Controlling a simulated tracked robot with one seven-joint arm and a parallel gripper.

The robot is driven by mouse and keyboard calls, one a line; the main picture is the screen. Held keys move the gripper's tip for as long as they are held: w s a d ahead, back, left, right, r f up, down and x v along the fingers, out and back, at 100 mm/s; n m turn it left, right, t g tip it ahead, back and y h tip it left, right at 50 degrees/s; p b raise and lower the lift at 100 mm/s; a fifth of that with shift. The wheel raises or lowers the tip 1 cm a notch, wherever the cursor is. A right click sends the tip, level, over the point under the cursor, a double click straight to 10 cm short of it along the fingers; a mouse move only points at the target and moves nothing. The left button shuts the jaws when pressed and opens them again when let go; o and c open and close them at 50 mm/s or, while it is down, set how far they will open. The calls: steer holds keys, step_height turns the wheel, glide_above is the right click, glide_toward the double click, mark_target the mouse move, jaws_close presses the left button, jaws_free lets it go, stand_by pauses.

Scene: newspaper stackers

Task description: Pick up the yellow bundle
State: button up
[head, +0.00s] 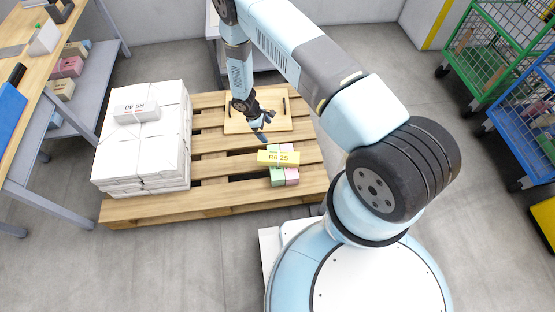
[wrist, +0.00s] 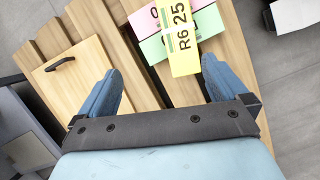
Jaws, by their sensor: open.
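The yellow bundle (head: 278,158), labelled "R6 25", lies flat across a green bundle (head: 276,176) and a pink bundle (head: 291,174) on the wooden pallet (head: 215,207). In the wrist view the yellow bundle (wrist: 178,32) is at the upper middle, running up and down, with the green bundle (wrist: 154,48) and pink bundle (wrist: 146,20) under it. My gripper (head: 266,138) is above the pallet, just behind and left of the yellow bundle. In the wrist view its two blue fingers (wrist: 164,84) are wide apart and empty, with the bundle's near end around the gap between them.
A wooden board (head: 236,124) with dark handles lies on the pallet behind the bundles. White stacks (head: 150,150) fill the pallet's left side, with a white bundle (head: 136,110) on top. A workbench (head: 30,85) stands left; green and blue cage carts (head: 510,60) stand right.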

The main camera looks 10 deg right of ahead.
glide_toward(278, 156)
steer(key=shift+n, duration=0.4)
steer(key=x, duration=1.1)
steer(key=shift+s+f, duration=0.1)
steer(key=shift+f, duration=0.15)
steer(key=shift+c, duration=0.2)
steer(key=shift+r, duration=0.1)
steer(key=c, duration=1.7)
